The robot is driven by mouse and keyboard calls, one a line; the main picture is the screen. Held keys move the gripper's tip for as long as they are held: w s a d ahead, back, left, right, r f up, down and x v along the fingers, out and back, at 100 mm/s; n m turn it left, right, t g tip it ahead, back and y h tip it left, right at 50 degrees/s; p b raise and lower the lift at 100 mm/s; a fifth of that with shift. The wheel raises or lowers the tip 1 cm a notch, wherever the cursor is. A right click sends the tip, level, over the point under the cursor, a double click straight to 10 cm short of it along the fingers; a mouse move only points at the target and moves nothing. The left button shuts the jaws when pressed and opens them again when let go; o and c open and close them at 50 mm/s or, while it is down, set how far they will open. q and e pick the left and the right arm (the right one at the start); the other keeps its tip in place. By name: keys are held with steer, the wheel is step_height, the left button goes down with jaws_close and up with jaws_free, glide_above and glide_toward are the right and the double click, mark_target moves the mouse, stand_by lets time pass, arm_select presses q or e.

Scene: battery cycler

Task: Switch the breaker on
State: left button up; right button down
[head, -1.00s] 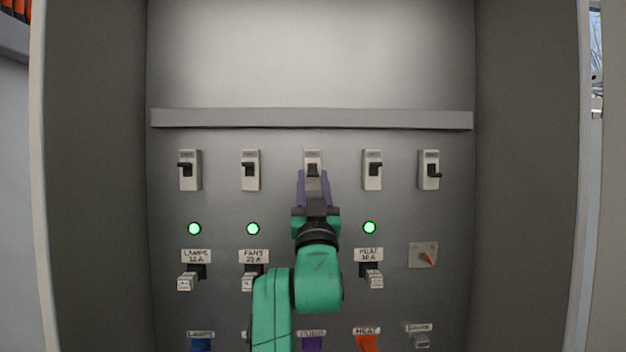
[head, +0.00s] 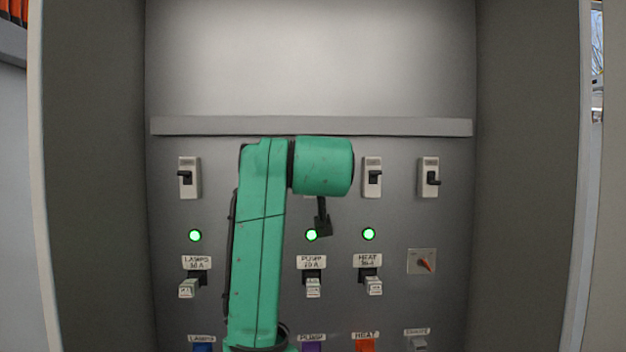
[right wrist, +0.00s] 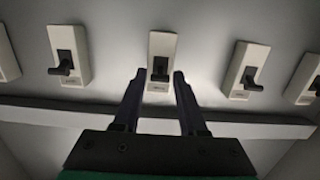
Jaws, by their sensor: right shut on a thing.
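In the right wrist view, which is upside down relative to the head view, the middle breaker (right wrist: 164,43) is a pale block with a dark lever (right wrist: 160,70). My right gripper (right wrist: 158,76) has its purple fingers on either side of this lever and is shut on it. The exact contact is too dark to make out. In the head view my green arm covers the gripper and nearly all of the middle breaker. The green lamp (head: 312,235) above the PUMP label (head: 312,261) is lit. My left gripper is not in view.
Neighbouring breakers (head: 189,177) (head: 372,177) and the far right breaker (head: 428,178) stand in the same row. A ledge (head: 400,127) runs above them. The LAMPS lamp (head: 195,235) and HEAT lamp (head: 368,234) are green. A rotary switch (head: 421,262) is at right. Cabinet walls flank the panel.

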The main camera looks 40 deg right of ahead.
steer(key=shift+r+g+y, duration=0.2)
steer(key=shift+g+y, duration=0.1)
steer(key=shift+g, duration=0.2)
steer(key=shift+c, duration=2.4)
jaws_free()
steer(key=shift+w, duration=0.1)
steer(key=b+v, duration=0.6)
steer(key=v, duration=0.8)
steer(key=shift+s, duration=0.25)
